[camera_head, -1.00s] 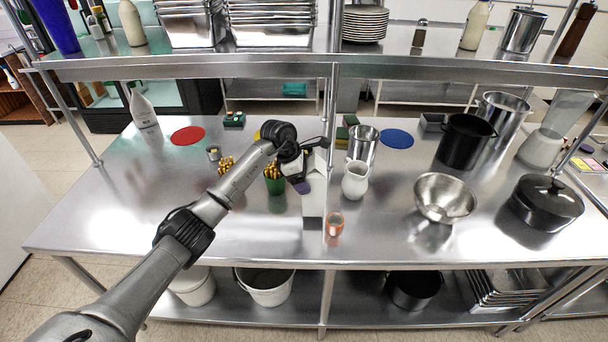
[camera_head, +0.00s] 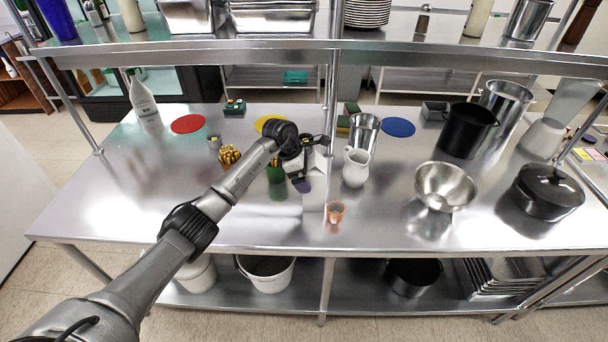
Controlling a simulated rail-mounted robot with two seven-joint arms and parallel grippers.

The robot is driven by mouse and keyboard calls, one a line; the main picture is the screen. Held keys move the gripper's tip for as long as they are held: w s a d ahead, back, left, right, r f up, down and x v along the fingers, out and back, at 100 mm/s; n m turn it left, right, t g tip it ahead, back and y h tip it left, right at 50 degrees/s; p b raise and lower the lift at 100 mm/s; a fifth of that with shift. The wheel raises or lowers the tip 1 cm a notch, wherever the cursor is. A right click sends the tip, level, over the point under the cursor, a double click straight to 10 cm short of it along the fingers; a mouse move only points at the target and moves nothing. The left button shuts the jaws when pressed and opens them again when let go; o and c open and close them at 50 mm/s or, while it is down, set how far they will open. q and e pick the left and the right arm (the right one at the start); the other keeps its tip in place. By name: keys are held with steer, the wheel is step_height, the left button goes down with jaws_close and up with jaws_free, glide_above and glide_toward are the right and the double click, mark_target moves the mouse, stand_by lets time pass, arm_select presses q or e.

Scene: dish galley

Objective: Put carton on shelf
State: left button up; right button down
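A white carton (camera_head: 315,190) stands upright on the steel table (camera_head: 240,225), near the middle of its front half. My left gripper (camera_head: 313,163) is at the carton's upper part, with its dark fingers spread apart on either side. It looks open, and I cannot tell whether a finger touches the carton. The gripper hides part of the carton's top. A steel overhead shelf (camera_head: 190,52) runs across the table above and behind the carton. My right gripper is not in view.
An orange cup (camera_head: 335,212) stands just right of the carton, and a white pitcher (camera_head: 355,168) behind that. A green holder (camera_head: 275,173) is left of it. A shelf post (camera_head: 333,95) rises behind. Pans (camera_head: 270,20) and plates (camera_head: 366,14) occupy the shelf.

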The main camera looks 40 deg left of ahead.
arm_select(q)
steer(key=v, duration=1.2)
steer(key=shift+r, duration=0.15)
stand_by(0.3)
